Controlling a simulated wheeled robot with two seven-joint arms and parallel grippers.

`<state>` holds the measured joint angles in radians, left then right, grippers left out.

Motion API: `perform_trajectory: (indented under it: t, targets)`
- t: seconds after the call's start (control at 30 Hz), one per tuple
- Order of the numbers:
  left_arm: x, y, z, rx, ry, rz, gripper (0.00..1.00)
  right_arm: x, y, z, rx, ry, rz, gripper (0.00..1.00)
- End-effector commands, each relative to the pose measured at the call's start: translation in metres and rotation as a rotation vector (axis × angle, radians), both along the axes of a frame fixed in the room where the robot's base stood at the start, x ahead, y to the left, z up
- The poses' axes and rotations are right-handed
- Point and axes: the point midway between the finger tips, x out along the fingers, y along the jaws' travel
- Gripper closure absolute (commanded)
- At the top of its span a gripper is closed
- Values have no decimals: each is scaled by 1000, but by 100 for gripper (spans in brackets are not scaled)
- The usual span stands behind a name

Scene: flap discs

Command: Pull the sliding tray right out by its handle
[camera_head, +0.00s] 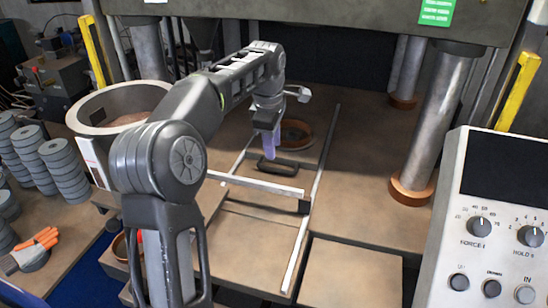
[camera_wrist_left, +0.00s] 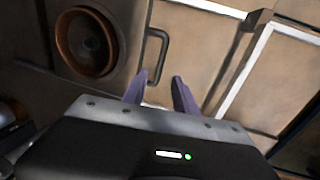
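The sliding tray (camera_head: 303,158) is a flat brown plate between pale metal rails under the press, with a round ringed recess (camera_head: 297,133) in it. Its handle (camera_head: 278,168) is a dark bar loop near the tray's front; it also shows in the left wrist view (camera_wrist_left: 161,50). My left gripper (camera_head: 269,143) points down just above and behind the handle in the head view. In the left wrist view its two purple fingers (camera_wrist_left: 160,82) are apart with nothing between them, and the handle lies just beyond the tips. I cannot tell whether they touch it. My right gripper is out of view.
A thick press column (camera_head: 430,125) stands right of the rails. A control panel (camera_head: 495,220) fills the lower right. A round bin (camera_head: 120,105), stacked grey discs (camera_head: 63,165) and orange gloves (camera_head: 35,245) are at left. The bench in front of the tray is bare.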

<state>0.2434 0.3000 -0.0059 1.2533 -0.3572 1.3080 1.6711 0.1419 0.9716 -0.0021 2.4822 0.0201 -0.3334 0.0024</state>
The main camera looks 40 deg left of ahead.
Motion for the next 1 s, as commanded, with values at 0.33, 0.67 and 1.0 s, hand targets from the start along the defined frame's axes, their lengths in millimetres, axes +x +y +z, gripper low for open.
perform_trajectory:
  t: [0.33,0.67,1.0]
  targets:
    - [2,1,-10,0,1,-1,66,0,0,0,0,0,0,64]
    - [10,4,-59,0,3,-2,66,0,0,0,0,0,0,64]
    - [15,5,-77,1,-1,-2,66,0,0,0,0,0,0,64]
